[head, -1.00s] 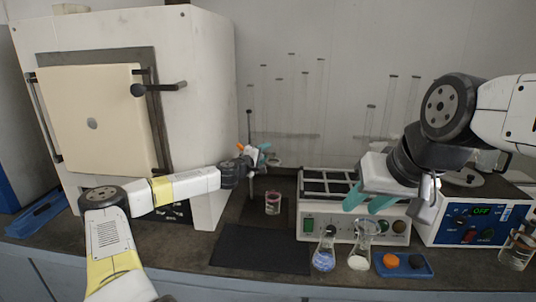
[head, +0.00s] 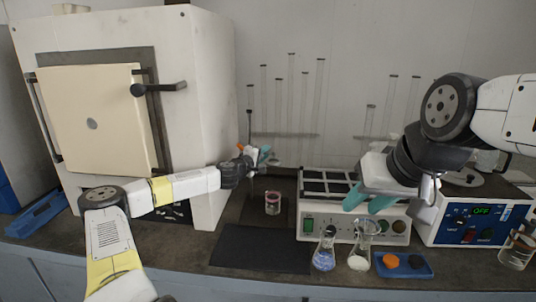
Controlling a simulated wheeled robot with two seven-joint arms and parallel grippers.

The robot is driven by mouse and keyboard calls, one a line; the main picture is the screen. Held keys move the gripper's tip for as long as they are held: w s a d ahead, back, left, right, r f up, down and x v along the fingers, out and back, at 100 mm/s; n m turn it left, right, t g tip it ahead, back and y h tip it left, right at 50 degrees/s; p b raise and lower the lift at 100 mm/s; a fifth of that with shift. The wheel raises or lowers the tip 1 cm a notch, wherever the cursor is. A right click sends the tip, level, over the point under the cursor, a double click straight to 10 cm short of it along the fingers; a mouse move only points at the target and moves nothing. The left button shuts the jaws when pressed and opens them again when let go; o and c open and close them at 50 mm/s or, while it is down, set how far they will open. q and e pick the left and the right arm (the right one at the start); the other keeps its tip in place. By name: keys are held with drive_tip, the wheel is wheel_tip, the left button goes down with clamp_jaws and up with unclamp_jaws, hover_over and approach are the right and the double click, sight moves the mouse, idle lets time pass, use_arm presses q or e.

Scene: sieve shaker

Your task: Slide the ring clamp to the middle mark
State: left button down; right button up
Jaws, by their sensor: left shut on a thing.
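A thin dark upright rod (head: 250,115) stands beside the white furnace. The ring clamp (head: 240,148) is on this rod, mostly hidden by my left gripper; a small orange part of it shows. My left gripper (head: 263,156), with teal fingertips, is shut on the clamp at the rod. The clamp is above the level of a small beaker (head: 272,204) with red on it, on the stand's dark base. I cannot make out the middle mark. My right gripper (head: 369,201) is open and empty, its teal fingers over the front of a white block-topped device.
The furnace (head: 212,100) stands close left of the rod. The white device (head: 340,229), two flasks (head: 324,255) (head: 359,257), a blue tray (head: 415,272) and a blue-fronted unit (head: 470,228) fill the right. A dark mat (head: 258,250) lies clear in front.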

idle(0.8)
use_arm(q)
wheel_tip(320, 180, down, 5)
drive_tip(key=shift+r, duration=0.1)
drive_tip(key=c, duration=1.3)
unclamp_jaws()
drive_tip(key=v, duration=0.7)
drive_tip(key=shift+s+a, duration=0.2)
drive_tip(key=shift+s, duration=0.15)
